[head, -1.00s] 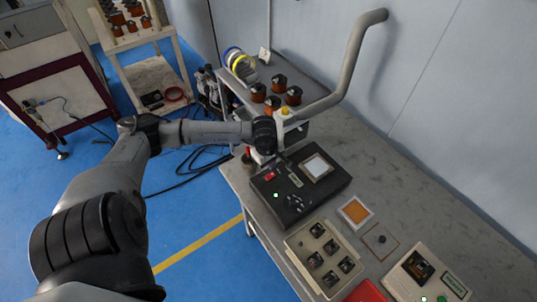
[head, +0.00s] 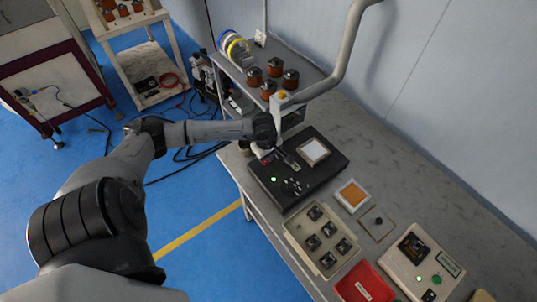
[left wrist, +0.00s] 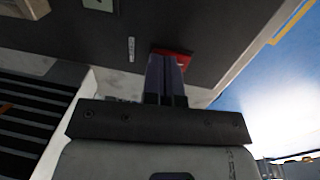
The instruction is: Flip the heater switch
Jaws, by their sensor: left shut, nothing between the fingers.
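The black control box (head: 325,165) on the bench has a white square panel (head: 314,151), a lit green lamp (head: 273,180) and several small knobs. My left gripper (head: 292,165) reaches in from the left, low over the box's left part, with its fingers shut and empty. In the left wrist view, the shut fingers (left wrist: 165,78) point at a red switch (left wrist: 186,57) on the dark panel and partly cover it. I cannot tell whether they touch it, or its position. My right gripper is out of view.
A grey bent pipe (head: 345,55) rises behind the box near a shelf with several copper coils (head: 275,67).

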